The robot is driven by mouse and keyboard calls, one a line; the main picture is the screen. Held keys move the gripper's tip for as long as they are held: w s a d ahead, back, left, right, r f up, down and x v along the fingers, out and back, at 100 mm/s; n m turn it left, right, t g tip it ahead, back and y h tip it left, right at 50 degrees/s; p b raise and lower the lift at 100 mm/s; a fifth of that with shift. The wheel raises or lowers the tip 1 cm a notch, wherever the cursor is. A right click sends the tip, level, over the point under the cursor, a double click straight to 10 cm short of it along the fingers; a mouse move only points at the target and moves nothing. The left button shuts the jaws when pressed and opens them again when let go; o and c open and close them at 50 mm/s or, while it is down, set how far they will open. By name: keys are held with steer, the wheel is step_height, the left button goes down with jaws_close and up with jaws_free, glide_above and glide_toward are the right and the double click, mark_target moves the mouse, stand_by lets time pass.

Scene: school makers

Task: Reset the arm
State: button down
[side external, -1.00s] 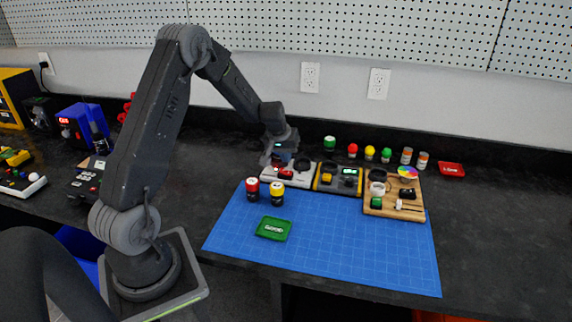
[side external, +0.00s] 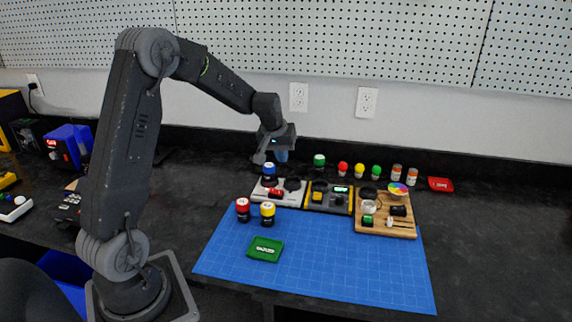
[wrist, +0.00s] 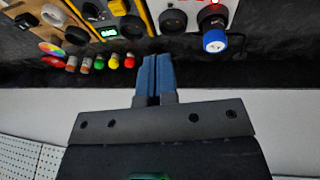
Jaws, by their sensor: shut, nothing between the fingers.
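My gripper (side external: 281,156) is raised behind the white module, near the wall, with its blue fingers together and empty. In the wrist view its blue fingers (wrist: 153,76) lie side by side, pointing toward the row of modules. A blue-capped jar (side external: 269,171) stands upright on the white module (side external: 292,199), apart from the fingers. The jar also shows in the wrist view (wrist: 214,41), to the right of the fingers.
A yellow-and-grey module (side external: 328,208) and a wooden board (side external: 384,231) stand to the right. Red-lidded (side external: 243,208) and yellow-lidded (side external: 267,213) jars and a green tray (side external: 265,250) are on the blue mat (side external: 330,275). Several small bottles line the wall. The mat's front is clear.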

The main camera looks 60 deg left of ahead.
steer(key=s+d+r+m+t, duration=0.1)
steer(key=s+d+r+m, duration=0.1)
steer(key=s+d+r, duration=0.4)
steer(key=s+d+r+m, duration=0.2)
steer(key=d+r, duration=0.2)
steer(key=d, duration=0.3)
steer(key=s+d+r+m, duration=0.1)
steer(key=s+d+m, duration=0.1)
steer(key=s+d, duration=0.3)
steer(key=s+d+r+m+t+h, duration=0.1)
steer(key=s+d+m, duration=0.1)
steer(key=s+d, duration=0.4)
steer(key=s, duration=0.5)
steer(key=shift+s+r+m, duration=0.15)
steer(key=shift+s+m, duration=0.25)
